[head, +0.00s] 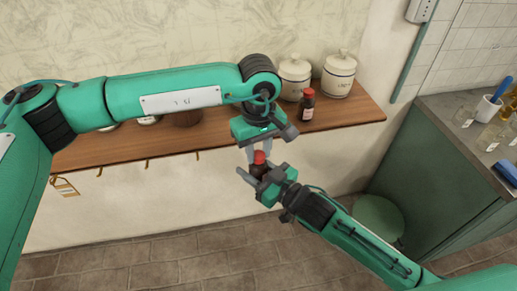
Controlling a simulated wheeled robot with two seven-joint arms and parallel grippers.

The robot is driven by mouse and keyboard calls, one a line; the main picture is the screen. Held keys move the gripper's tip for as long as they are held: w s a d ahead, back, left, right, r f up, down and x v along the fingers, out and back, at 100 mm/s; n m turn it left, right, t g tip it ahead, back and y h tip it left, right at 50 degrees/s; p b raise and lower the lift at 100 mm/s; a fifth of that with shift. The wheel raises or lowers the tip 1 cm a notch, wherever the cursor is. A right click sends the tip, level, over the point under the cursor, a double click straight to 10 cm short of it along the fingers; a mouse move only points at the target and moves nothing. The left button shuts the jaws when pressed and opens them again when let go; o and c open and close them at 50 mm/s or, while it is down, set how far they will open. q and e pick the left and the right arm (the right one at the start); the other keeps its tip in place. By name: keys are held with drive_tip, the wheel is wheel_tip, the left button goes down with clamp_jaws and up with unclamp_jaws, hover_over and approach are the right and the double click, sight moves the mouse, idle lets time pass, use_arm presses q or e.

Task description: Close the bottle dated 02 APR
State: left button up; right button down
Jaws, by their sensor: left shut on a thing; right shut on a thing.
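A small dark brown bottle (257,171) with a red cap (260,157) is held in the air in front of the wooden shelf. My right gripper (258,174) comes from the lower right and is shut on the bottle's body. My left gripper (263,156) points down from above, with its fingers shut on the red cap at the top of the bottle. I cannot tell whether the cap is seated on the neck. No date is readable on the bottle; its label is hidden.
A second brown bottle (307,106) with a pale label stands on the wooden shelf (352,109), beside two white lidded jars (294,78) (339,74). A dark bowl (187,118) sits behind my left arm. A green stool (378,217) and a green cabinet (425,170) stand at right.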

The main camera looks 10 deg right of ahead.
use_arm(q)
drive_tip(key=m, duration=0.3)
drive_tip(key=o, duration=1.1)
drive_tip(key=shift+r, duration=2.3)
drive_tip(key=shift+c, duration=0.4)
